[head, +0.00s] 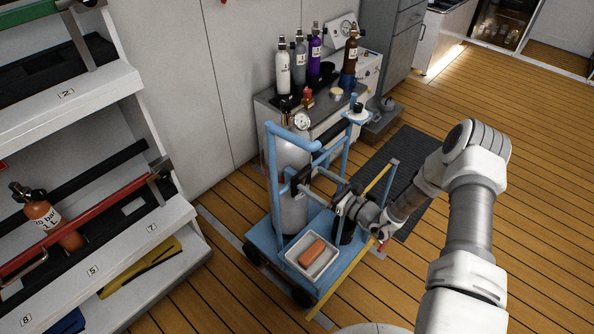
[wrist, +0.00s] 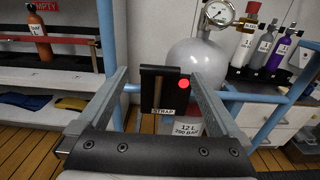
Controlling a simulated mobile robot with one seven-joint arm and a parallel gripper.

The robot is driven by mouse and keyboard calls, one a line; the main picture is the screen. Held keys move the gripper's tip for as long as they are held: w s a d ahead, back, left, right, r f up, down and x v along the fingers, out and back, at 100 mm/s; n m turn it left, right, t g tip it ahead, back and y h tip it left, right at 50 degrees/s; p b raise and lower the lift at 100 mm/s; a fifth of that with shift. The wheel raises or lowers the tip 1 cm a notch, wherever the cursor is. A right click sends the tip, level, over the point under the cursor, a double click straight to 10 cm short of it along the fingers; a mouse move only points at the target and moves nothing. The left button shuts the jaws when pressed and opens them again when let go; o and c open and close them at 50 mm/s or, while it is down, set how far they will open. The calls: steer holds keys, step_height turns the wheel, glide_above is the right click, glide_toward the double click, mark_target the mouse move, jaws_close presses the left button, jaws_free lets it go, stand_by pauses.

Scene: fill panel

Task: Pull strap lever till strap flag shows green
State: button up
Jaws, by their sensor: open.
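The black strap unit (wrist: 148,98), labelled STRAP, stands upright in front of the grey gas cylinder (wrist: 196,58) in the wrist view. Its round flag (wrist: 184,83) shows red. A vertical slot with a brownish strip runs down its face; I cannot clearly make out the lever. My gripper (wrist: 158,76) is open, its two fingers reaching forward on either side of the unit with nothing clearly held between them. In the head view my gripper (head: 314,190) is at the blue trolley (head: 262,237), beside the cylinder (head: 291,205), and the strap flag cannot be made out.
A white tray (head: 291,262) holding an orange-brown block (head: 312,252) sits on the trolley base. Blue trolley rails stand close around the cylinder. A shelf (head: 182,222) is at the left. A counter with several bottles stands behind. Wooden floor is clear at the right.

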steer(key=b+x, duration=0.1)
steer(key=x, duration=0.6)
steer(key=shift+w+a, duration=0.2)
jaws_close()
